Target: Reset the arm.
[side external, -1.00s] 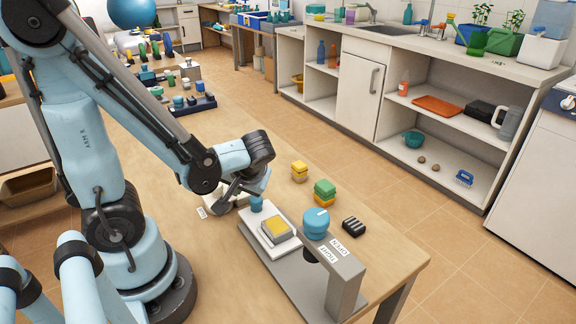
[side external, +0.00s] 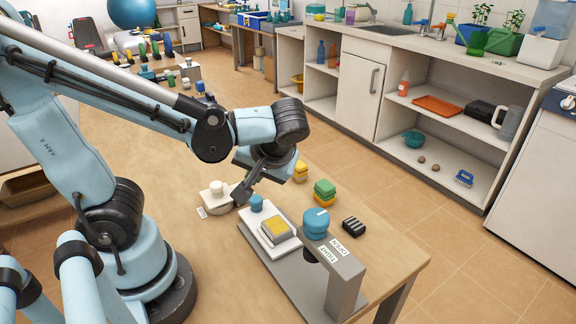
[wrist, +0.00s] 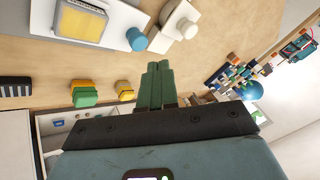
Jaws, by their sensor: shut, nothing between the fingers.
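My gripper (side external: 240,193) hangs above the wooden table in the side external view, near a small blue knob (side external: 256,204). In the wrist view its two green-grey fingers (wrist: 156,88) lie together, shut, with nothing between them. The fingers point over bare table, apart from the white piece with a round knob (wrist: 184,24) and the blue knob (wrist: 137,39). My arm is stretched forward over the table.
A grey stand (side external: 346,272) with a blue dial (side external: 315,222) is at the table's front. A white plate with a yellow-topped block (side external: 276,229), green-yellow blocks (side external: 324,191), a yellow block (side external: 300,171) and a black ribbed block (side external: 353,226) are close by.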

